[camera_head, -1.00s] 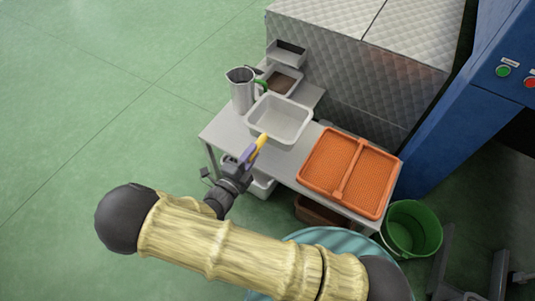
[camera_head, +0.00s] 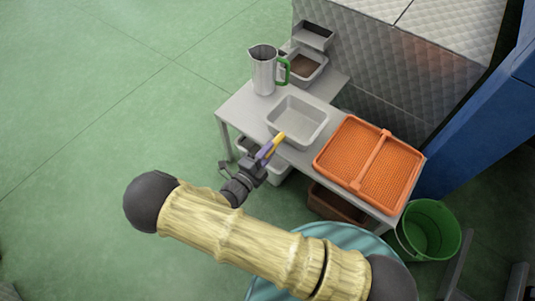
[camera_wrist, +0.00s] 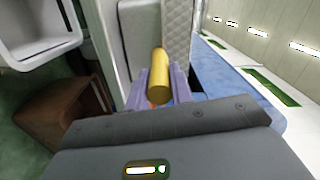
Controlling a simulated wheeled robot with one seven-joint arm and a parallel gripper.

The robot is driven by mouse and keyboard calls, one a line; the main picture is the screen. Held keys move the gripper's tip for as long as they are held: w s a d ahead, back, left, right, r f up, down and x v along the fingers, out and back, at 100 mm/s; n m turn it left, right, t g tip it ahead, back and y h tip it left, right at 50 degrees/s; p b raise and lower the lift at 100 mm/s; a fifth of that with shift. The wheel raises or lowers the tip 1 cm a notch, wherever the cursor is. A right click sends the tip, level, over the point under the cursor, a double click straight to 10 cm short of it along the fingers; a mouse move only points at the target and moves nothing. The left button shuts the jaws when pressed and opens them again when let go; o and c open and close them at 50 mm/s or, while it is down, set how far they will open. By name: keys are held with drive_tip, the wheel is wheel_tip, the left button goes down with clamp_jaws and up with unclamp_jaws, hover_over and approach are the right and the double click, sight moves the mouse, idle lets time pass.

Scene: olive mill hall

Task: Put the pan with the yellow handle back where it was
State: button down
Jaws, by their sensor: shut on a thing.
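The pan (camera_head: 314,140) is a light grey rectangular tray with a yellow handle (camera_head: 277,140) on its near side. In the head view it is level and empty, over the middle of the grey table (camera_head: 240,119), between the metal jug and the orange tray. I cannot tell whether it touches the tabletop. My gripper (camera_head: 267,152) is shut on the yellow handle from the table's front side. In the wrist view the handle (camera_wrist: 158,75) sits between the purple fingers. A pale grey surface behind it may be the pan.
A metal jug (camera_head: 263,74) with a green handle stands at the table's far left. An orange tray (camera_head: 349,150) covers the right part. A chute with a brown-filled pan (camera_head: 319,72) is behind. A brown crate (camera_head: 335,205) is under the table; a green bucket (camera_head: 430,232) stands right.

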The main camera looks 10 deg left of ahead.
idle(0.3)
drive_tip(key=c, duration=1.5)
unclamp_jaws()
drive_tip(key=shift+f, duration=0.1)
drive_tip(key=shift+o, duration=1.3)
drive_tip(key=shift+w, duration=0.1)
drive_tip(key=shift+d, duration=0.1)
drive_tip(key=shift+s+a+r+p, duration=0.2)
drive_tip(key=shift+s+a+p, duration=0.05)
drive_tip(key=shift+s+p, duration=0.1)
drive_tip(key=p+v, duration=0.3)
drive_tip(key=v, duration=0.8)
drive_tip(key=shift+s+p, duration=0.2)
drive_tip(key=shift+p, duration=0.15)
